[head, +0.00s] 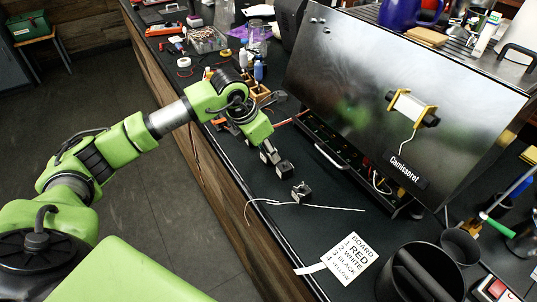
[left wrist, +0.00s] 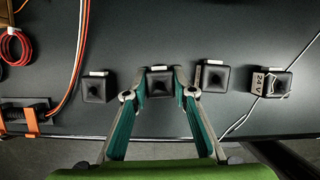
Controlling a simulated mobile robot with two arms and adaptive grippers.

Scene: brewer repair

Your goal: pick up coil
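Several black, square coils stand in a row on the dark counter. In the left wrist view they are the far-left coil (left wrist: 97,88), the second coil (left wrist: 160,83), the third coil (left wrist: 213,77) and the far-right coil marked 24 V (left wrist: 270,83), which has white wires. My left gripper (left wrist: 160,72) is open, with one finger on each side of the second coil; whether they touch it I cannot tell. In the head view my left gripper (head: 269,155) points down at the row; the third coil (head: 285,168) and wired coil (head: 301,191) show nearer the camera. My right gripper is not in view.
The Camisseret brewer (head: 400,95) stands behind the row. A card listing wire colours (head: 347,259) lies near the front edge, and a black bin (head: 420,275) stands right of it. Orange and white wires (left wrist: 75,60) run left of the coils.

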